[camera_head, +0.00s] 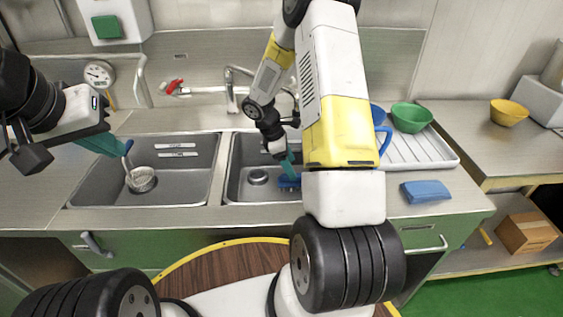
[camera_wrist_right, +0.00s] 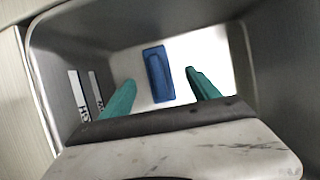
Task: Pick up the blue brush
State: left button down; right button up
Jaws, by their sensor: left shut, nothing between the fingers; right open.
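The blue brush (camera_head: 289,182) lies in the right sink basin (camera_head: 233,187), partly hidden by my right gripper. My right gripper (camera_head: 289,169) reaches down into this basin, just above the brush. In the right wrist view the blue brush (camera_wrist_right: 158,74) shows between and beyond the two open teal fingers of my right gripper (camera_wrist_right: 161,90). The fingers appear apart from it.
A faucet (camera_head: 232,92) stands behind the basins. Green bowl (camera_head: 411,117) and white drying rack (camera_head: 440,150) are at right, with a blue cloth or sponge (camera_head: 426,191) in front. A yellow bowl (camera_head: 508,112) stands farther right. The basin walls enclose my right gripper.

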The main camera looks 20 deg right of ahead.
aim_at(284, 181)
jog(key=shift+w+x, duration=0.25)
jog(key=shift+x, duration=0.7)
jog(key=x, duration=0.7)
jog(key=shift+w+a+f, duration=0.1)
jog(key=shift+w+a, duration=0.05)
jog(key=shift+a, duration=0.05)
jog(key=shift+c, duration=0.2)
grip_shut()
